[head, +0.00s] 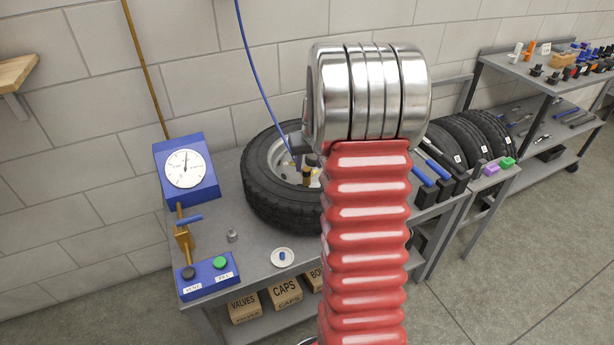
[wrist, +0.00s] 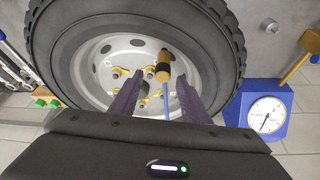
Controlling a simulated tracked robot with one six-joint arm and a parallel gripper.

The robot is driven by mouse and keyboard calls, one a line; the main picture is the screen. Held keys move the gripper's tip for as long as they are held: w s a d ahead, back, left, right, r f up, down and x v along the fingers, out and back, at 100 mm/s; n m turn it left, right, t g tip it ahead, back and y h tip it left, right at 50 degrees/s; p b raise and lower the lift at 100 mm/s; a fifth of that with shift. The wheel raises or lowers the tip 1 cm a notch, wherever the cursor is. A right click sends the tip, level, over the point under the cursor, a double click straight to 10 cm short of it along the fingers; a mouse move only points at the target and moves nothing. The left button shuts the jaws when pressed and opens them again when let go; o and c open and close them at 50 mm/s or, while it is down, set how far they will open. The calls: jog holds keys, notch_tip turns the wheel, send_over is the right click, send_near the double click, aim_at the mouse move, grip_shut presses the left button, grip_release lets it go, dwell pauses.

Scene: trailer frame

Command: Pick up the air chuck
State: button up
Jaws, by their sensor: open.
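The air chuck (wrist: 163,66), a brass-coloured piece with a black part, shows in the wrist view in front of the wheel's pale rim. A blue hose (wrist: 167,103) runs from it toward me. My gripper (wrist: 161,76) is open, with one dark finger on each side of the chuck and hose. I cannot tell how deep the chuck lies between the fingers. In the head view my red arm hides most of the gripper and part of the wheel. The blue hose (head: 258,80) comes down there to the wheel's hub.
The black tyre (head: 265,205) lies on the grey bench. Tools and more tyres stand at the right.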

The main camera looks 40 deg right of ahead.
aim_at(307, 169)
jog(key=shift+a+x, duration=0.15)
jog(key=shift+x, duration=1.15)
jog(key=shift+a+x, duration=0.15)
jog(key=shift+x, duration=1.1)
jog(key=shift+c, duration=0.4)
grip_shut()
